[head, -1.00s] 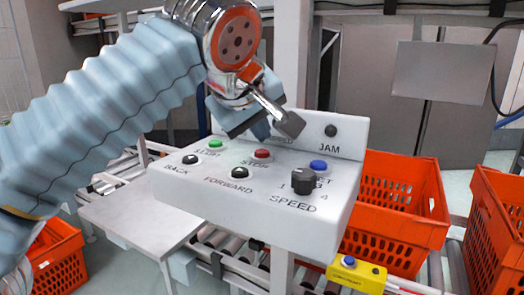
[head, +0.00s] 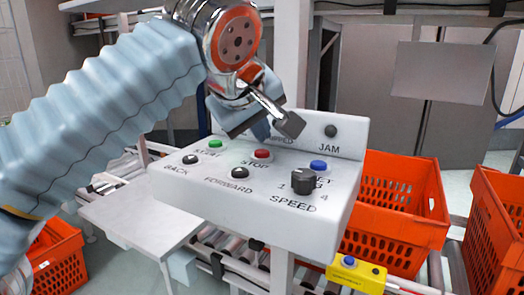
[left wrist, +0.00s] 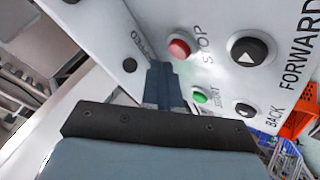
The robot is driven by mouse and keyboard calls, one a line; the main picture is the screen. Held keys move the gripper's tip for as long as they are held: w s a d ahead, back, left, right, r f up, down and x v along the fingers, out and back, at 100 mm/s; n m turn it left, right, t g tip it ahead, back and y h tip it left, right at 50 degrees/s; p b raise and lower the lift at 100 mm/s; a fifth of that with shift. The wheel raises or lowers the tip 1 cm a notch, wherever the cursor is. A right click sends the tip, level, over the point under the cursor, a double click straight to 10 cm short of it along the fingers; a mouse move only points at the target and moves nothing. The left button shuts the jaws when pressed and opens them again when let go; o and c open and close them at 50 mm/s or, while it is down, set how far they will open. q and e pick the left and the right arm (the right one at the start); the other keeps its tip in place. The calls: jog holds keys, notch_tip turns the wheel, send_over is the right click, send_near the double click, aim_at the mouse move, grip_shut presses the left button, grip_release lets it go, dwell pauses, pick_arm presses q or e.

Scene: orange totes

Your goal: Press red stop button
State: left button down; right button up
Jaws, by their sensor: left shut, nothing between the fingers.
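The red stop button (head: 263,154) sits on the sloped top of a white control box (head: 240,215), below the box's upright back panel. It also shows in the left wrist view (left wrist: 180,48), just beyond my fingertips and beside the word STOP. My left gripper (head: 268,128) is shut and empty, above and slightly behind the red button in the head view. In the left wrist view its closed fingers (left wrist: 163,85) lie near the red button and the green start button (left wrist: 200,96). A gap seems to remain between fingertips and red button. My right gripper is not in view.
Near the red button are the green start button (head: 215,143), black back (head: 190,159) and forward (head: 239,173) buttons, a blue button (head: 318,165) and a black speed knob (head: 303,181).

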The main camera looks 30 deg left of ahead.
aim_at(259, 154)
pick_arm(q)
jog(key=shift+f, duration=0.1)
jog(key=shift+f+b, duration=0.3)
jog(key=shift+f, duration=0.05)
jog(key=shift+f+b, duration=0.35)
jog(key=shift+f, duration=0.1)
dwell(0.7)
jog(key=shift+r, duration=0.1)
jog(key=shift+r+p, duration=0.8)
jog(key=shift+p, duration=0.1)
notch_tip(259, 154, up, 5)
jog(key=p, duration=0.5)
dwell(0.7)
